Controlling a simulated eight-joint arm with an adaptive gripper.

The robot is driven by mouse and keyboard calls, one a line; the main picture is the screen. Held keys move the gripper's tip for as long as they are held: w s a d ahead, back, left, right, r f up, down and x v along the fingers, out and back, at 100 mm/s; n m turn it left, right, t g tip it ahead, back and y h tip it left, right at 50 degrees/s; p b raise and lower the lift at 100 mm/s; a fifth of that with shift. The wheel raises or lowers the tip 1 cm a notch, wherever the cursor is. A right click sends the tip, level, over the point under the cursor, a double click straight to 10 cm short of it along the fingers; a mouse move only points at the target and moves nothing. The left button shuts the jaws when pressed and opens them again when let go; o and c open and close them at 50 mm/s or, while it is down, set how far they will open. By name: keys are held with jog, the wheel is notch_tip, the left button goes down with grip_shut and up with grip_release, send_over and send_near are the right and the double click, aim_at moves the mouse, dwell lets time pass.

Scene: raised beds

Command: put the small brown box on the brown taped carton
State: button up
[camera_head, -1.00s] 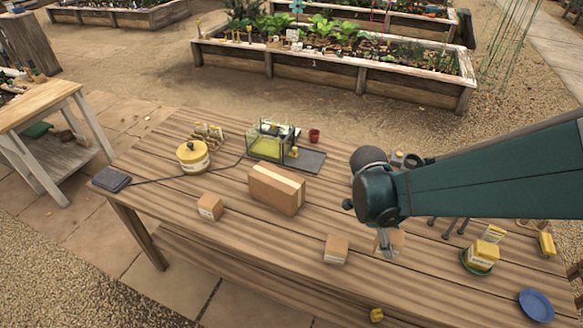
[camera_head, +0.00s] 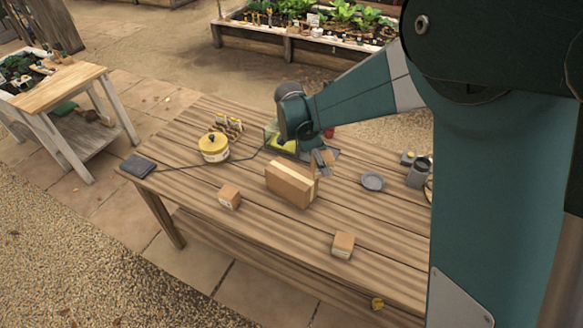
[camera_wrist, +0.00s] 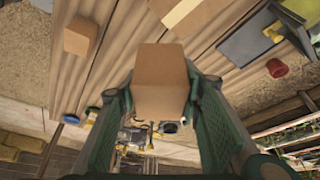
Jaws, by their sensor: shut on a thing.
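My gripper (camera_head: 322,160) is beside the upper right end of the brown taped carton (camera_head: 288,186), above the table. In the wrist view its two green fingers are shut on a small brown box (camera_wrist: 161,75). In the head view that held box is mostly hidden by the gripper and carton. The carton has a pale tape strip along its top and also shows at the top of the wrist view (camera_wrist: 196,12), apart from the held box. Two similar small boxes rest on the table, one left of the carton (camera_head: 229,198) and one at the lower right (camera_head: 343,245).
A yellow lidded pot (camera_head: 214,149) and a dark flat object (camera_head: 138,165) are on the table's left. A grey dish (camera_head: 373,181) and a grey mug (camera_head: 418,172) are to the right. A red pot (camera_wrist: 277,68) stands behind. The table front between the small boxes is clear.

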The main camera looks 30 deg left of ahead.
notch_tip(320, 180, up, 3)
jog(key=n+p, duration=0.2)
jog(key=p, duration=0.1)
send_over(296, 171)
jog(key=s+a, duration=0.1)
jog(key=shift+s+a+f+t, duration=0.15)
jog(key=shift+s+t, duration=0.1)
jog(key=shift+t, duration=0.15)
jog(key=shift+f, duration=0.1)
jog(key=shift+f, duration=3)
jog(key=shift+f, duration=0.1)
jog(key=shift+f+p, duration=0.4)
jog(key=shift+f, duration=1.35)
jog(key=shift+f, duration=0.2)
jog(key=o, duration=1)
jog(key=shift+c, duration=0.2)
